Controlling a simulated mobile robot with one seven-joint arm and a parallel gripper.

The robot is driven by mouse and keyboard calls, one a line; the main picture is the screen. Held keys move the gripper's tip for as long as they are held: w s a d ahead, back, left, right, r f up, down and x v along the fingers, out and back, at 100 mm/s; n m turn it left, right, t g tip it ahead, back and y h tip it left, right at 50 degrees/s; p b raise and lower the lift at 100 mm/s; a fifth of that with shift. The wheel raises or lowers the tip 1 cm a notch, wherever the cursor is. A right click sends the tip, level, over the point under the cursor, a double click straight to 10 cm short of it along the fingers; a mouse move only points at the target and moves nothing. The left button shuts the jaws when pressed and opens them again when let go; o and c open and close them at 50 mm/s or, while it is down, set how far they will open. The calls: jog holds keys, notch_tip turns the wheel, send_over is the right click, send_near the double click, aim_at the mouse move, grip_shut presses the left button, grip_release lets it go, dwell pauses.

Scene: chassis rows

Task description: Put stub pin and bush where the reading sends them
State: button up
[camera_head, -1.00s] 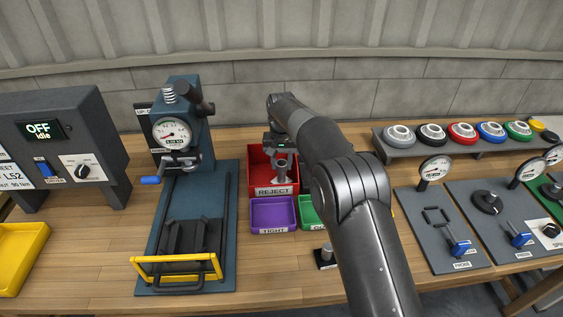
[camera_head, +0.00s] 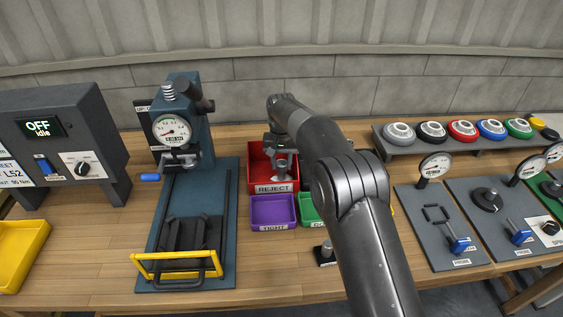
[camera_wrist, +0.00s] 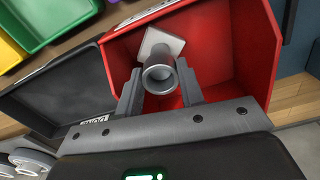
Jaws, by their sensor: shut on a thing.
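My gripper (camera_wrist: 160,88) is shut on a grey hollow round part (camera_wrist: 161,78) with a pale square plate at its far end. I cannot tell whether this is the stub pin and bush together. It is over or inside the red REJECT bin (camera_head: 254,160); its height above the floor is unclear. In the wrist view the bin's red wall (camera_wrist: 248,40) surrounds it. The blue press (camera_head: 186,110) has a round white dial (camera_head: 172,131) with a red needle; its figures are too small to read.
The purple TIGHT bin (camera_head: 273,203) and a partly hidden green bin (camera_head: 307,222) stand in front of the REJECT bin. A black bin (camera_wrist: 52,95) is beside it. A small pin stand (camera_head: 327,253) is nearby. Gauge plates (camera_head: 440,248) and coloured rings (camera_head: 461,131) are right.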

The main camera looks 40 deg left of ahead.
jog(key=shift+f, duration=0.15)
jog(key=shift+f, duration=0.6)
jog(key=o, duration=1.1)
notch_tip(320, 180, up, 11)
jog(key=shift+f, duration=0.1)
